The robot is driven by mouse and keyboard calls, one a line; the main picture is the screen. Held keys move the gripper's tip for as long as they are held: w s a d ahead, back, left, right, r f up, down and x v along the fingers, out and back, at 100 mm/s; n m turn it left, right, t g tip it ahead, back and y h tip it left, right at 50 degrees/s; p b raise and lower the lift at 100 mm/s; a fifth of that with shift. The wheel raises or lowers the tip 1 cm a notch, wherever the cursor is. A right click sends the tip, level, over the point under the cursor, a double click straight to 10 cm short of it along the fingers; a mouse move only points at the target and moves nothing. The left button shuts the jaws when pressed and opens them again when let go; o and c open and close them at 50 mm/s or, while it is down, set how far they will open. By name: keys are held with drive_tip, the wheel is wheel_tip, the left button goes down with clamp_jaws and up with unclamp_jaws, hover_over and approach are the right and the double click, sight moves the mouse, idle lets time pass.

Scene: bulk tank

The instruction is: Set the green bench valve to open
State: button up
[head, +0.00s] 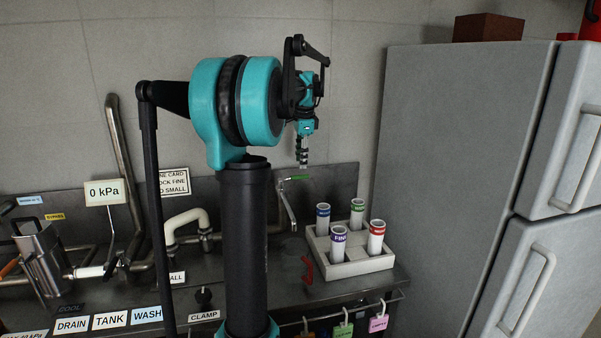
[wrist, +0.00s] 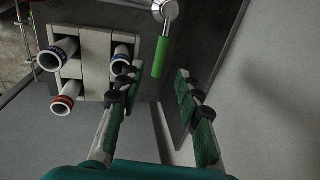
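The green bench valve has a green lever handle (wrist: 161,57) on a round metal hub (wrist: 165,10). In the wrist view the lever hangs down the picture from the hub and lies ahead of my fingers, lined up with the gap between them. My gripper (wrist: 154,80) is open with nothing between its fingers. In the head view the green handle (head: 299,178) lies about level above a metal tap at the back of the bench. My gripper (head: 303,162) points down just above it there. Whether a finger touches the handle I cannot tell.
A pale rack (head: 346,266) with several capped tubes stands right of the tap; in the wrist view the rack (wrist: 98,45) is beside my left finger. A red lever (head: 307,271) lies before it. A grey fridge (head: 460,150) fills the right. A gauge reads 0 kPa (head: 104,191).

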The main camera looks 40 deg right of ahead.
sight(301, 176)
drive_tip(key=f, duration=0.3)
drive_tip(key=w+f, duration=0.1)
drive_tip(key=f, duration=0.1)
drive_tip(key=shift+d+f, duration=0.3)
drive_tip(key=shift+c, duration=0.2)
clamp_jaws()
